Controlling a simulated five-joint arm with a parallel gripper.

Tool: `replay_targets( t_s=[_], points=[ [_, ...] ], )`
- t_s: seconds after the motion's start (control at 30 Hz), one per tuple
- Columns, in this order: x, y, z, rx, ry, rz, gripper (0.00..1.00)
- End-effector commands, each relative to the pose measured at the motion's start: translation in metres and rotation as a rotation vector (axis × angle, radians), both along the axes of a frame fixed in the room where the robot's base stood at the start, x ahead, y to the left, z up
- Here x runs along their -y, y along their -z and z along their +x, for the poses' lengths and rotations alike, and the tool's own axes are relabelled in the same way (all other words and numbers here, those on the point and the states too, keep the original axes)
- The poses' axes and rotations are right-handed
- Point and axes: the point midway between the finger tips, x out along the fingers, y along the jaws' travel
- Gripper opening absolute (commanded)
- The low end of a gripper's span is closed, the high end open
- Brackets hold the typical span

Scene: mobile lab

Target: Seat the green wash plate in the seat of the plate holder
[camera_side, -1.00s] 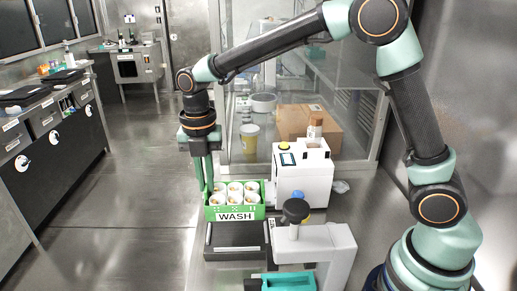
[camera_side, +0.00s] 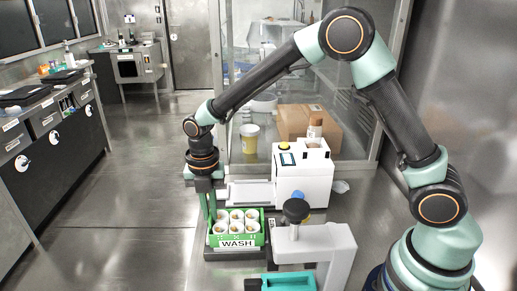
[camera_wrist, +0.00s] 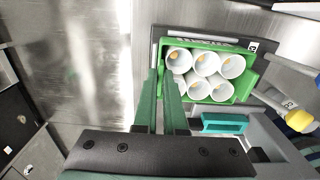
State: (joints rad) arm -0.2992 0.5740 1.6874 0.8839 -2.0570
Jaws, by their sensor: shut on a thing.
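The green wash plate (camera_side: 237,244) carries several white cups and a WASH label. It shows in the wrist view too (camera_wrist: 245,84). My gripper (camera_side: 211,217) is shut on the plate's left wall in the side view; its two green fingers (camera_wrist: 162,78) reach that wall in the wrist view. The dark plate holder (camera_side: 238,255) shows below the plate, and its rim (camera_wrist: 157,48) shows around the plate's far and left sides in the wrist view. The plate looks level over the holder. I cannot tell whether it rests in the seat, which it hides.
A white device (camera_side: 303,180) with a flat white platform (camera_side: 250,193) stands behind the plate. A grey stand (camera_side: 318,245) with a black knob (camera_side: 296,210) stands close on the right. A teal tray (camera_side: 288,282) is in front. Open floor lies left.

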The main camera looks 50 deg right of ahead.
Motion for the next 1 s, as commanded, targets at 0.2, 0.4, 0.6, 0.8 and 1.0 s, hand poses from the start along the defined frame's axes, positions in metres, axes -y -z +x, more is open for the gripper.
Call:
replay_targets(
  t_s=[0.2,0.4,0.6,0.8,1.0],
  points=[
    [0.000,0.002,0.000,0.000,0.000,0.000,0.38],
    [0.000,0.002,0.000,0.000,0.000,0.000,0.38],
    [0.000,-0.006,0.000,0.001,0.000,0.000,0.38],
    [-0.001,-0.041,0.002,0.006,0.000,0.002,0.38],
    [-0.001,-0.082,0.001,0.006,0.000,0.001,0.38]
  ],
)
